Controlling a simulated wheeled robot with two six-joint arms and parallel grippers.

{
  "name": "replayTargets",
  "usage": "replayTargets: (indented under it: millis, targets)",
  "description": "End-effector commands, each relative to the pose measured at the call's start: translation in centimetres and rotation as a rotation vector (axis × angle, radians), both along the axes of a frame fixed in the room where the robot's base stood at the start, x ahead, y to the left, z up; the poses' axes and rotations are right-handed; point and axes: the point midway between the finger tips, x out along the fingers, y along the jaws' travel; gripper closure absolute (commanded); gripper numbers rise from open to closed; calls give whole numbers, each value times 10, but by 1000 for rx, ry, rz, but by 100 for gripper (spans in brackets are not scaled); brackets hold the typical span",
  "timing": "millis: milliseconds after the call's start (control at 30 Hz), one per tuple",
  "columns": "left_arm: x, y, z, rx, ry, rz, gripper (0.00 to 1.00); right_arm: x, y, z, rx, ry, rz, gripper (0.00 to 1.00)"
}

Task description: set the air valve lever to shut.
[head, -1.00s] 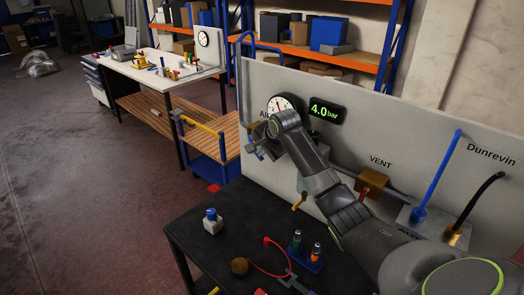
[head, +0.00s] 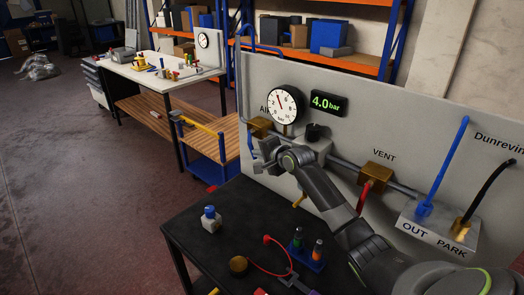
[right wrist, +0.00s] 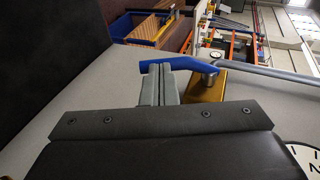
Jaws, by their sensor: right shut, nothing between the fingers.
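The air valve is a brass block (head: 259,127) on the pale panel, left of the gauge under the partly covered "AIR" label. In the right wrist view its brass body (right wrist: 208,92) carries a blue lever (right wrist: 178,65), which points left from its pivot, roughly in line with the grey pipe on the right. My right gripper (head: 260,158) is just below the valve. Its fingers (right wrist: 157,80) are shut and empty, with their tips at the blue lever; I cannot tell if they touch it. My left gripper is not in view.
A round gauge (head: 285,104) and a 4.0 bar display (head: 328,103) are above my right arm. A black knob (head: 314,132) and a brass vent valve (head: 376,176) with a red lever are to the right. The dark table (head: 205,240) holds small parts.

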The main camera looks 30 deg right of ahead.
Motion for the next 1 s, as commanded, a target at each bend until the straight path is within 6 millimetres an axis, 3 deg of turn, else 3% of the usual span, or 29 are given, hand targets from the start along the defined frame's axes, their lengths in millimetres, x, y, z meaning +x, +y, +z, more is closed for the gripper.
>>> replayTargets:
  millis: [33, 300, 1000]
  targets:
    - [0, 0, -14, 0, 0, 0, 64, 1, 1, -12, 14, -38, 0, 100]
    - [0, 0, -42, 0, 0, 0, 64, 12, 4, -21, 87, -241, -1, 100]
    - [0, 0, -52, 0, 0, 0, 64, 23, 8, -23, 103, -294, 0, 100]
